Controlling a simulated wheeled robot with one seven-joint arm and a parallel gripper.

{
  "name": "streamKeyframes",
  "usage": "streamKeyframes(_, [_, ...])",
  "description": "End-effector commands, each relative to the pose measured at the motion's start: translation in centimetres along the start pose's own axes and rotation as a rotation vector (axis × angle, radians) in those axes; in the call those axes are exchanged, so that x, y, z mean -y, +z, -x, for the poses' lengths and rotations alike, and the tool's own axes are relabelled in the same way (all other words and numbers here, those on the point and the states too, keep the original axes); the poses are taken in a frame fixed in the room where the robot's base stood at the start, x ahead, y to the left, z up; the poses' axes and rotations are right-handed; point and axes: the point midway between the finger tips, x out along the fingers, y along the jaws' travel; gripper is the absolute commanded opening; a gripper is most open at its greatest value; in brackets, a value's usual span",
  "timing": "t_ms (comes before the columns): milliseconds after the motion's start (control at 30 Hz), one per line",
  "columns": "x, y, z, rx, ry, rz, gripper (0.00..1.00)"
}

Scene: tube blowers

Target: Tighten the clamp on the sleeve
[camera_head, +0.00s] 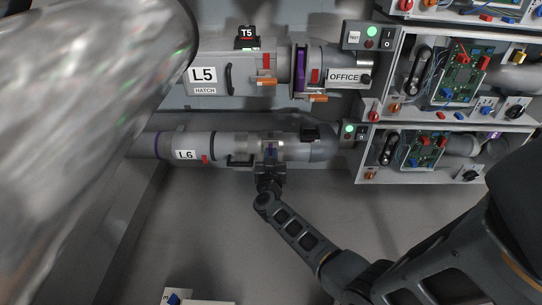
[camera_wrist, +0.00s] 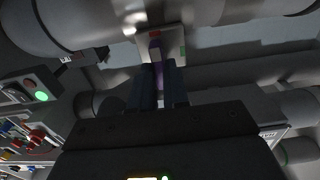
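The L6 tube (camera_head: 220,146) runs across the middle of the head view, with a purple ring at its left end. My gripper (camera_head: 270,153) is at a pale joint in this tube, coming from below. A narrow purple part (camera_wrist: 158,76), which looks like the clamp on the sleeve, stands between my two fingers (camera_wrist: 161,85) in the wrist view. The fingers are close together with the purple part filling the gap. Its upper end, with a small red piece (camera_wrist: 154,34), lies near a light plate. How far the clamp is tightened cannot be told.
The L5 tube (camera_head: 220,74) with its hatch, orange levers and a purple ring (camera_head: 300,70) runs above. Control boxes with open wiring (camera_head: 425,150) stand at the right. A large grey pipe fills the upper left. The floor below the L6 tube is mostly clear.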

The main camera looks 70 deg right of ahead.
Motion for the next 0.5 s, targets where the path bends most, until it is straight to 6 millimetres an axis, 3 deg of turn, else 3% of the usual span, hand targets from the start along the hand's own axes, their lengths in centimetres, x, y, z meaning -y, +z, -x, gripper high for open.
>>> streamKeyframes(133, [0.00, 0.00, 0.01, 0.000, 0.000, 0.000, 0.00])
streamKeyframes(500, [0.02, 0.00, 0.03, 0.000, 0.000, -0.012, 0.00])
